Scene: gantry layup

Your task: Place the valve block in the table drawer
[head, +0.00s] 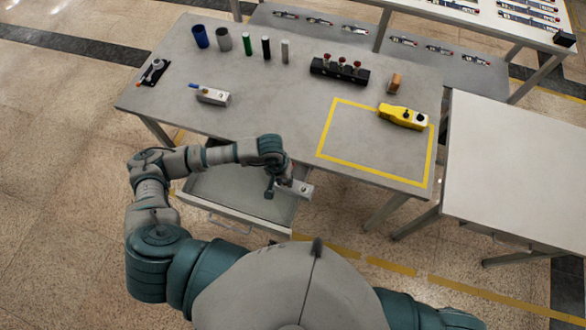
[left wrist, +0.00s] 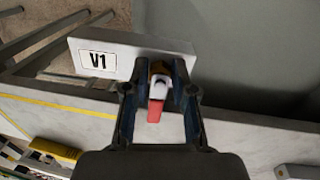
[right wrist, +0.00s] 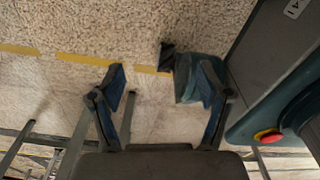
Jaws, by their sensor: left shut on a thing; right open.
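My left gripper (head: 284,187) is shut on the valve block (head: 303,190), a light grey block. In the left wrist view the block (left wrist: 105,58) bears a "V1" label, and the fingers (left wrist: 160,72) close around its valve part with a red handle. The table drawer (head: 232,203) is pulled out below the table's front edge; its visible floor looks bare. The block is near the drawer's right side, and its height above it is hard to judge. My right gripper (right wrist: 165,85) is open and empty over the floor; the head view does not show it.
A similar grey block (head: 212,96) with a blue handle lies on the table (head: 270,115). Several cylinders, a black rack (head: 340,71) with red-topped parts and a yellow device (head: 403,117) stand further back. A second table (head: 510,160) is at the right.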

